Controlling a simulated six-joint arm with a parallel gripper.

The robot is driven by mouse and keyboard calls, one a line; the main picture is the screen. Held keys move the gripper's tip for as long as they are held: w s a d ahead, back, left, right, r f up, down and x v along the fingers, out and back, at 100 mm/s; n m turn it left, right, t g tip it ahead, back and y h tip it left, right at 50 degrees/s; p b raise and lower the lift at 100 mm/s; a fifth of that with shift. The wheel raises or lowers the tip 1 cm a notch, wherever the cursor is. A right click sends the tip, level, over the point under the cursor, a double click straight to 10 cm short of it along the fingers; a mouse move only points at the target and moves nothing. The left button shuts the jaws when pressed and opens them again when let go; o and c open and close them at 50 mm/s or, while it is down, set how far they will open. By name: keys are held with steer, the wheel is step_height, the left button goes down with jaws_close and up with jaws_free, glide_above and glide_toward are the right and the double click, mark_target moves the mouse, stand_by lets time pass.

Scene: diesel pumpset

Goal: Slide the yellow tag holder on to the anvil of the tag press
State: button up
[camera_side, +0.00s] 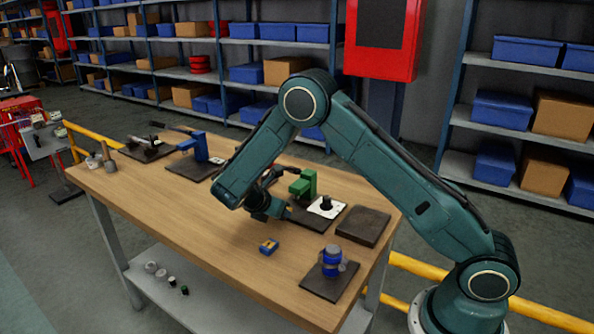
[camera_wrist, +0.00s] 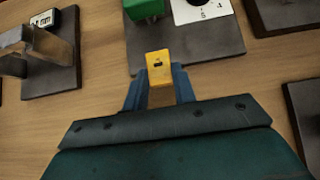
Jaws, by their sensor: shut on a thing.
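The yellow tag holder (camera_wrist: 159,66) sits between the blue fingers of my gripper (camera_wrist: 160,85) in the wrist view, with a small dark slot in its face. My gripper is shut on it, just in front of the dark base of a green press. This green press (camera_side: 303,184) stands behind my gripper (camera_side: 280,210) in the side view and looks like the tag press. Its lower body also shows at the top of the wrist view (camera_wrist: 145,8). I cannot make out its anvil. In the side view the held holder is not clear.
A white numbered plate (camera_side: 326,207) lies right of the green press. A bare dark plate (camera_side: 364,227), a blue round device (camera_side: 332,260) and a blue press (camera_side: 200,148) stand around. The front-left tabletop is clear.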

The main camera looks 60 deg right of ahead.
steer(key=shift+d+f, duration=0.25)
steer(key=shift+d, duration=2.85)
steer(key=shift+d, duration=0.1)
steer(key=shift+f, duration=0.15)
steer(key=o, duration=0.8)
steer(key=shift+o, duration=0.2)
steer(key=shift+v, duration=3.05)
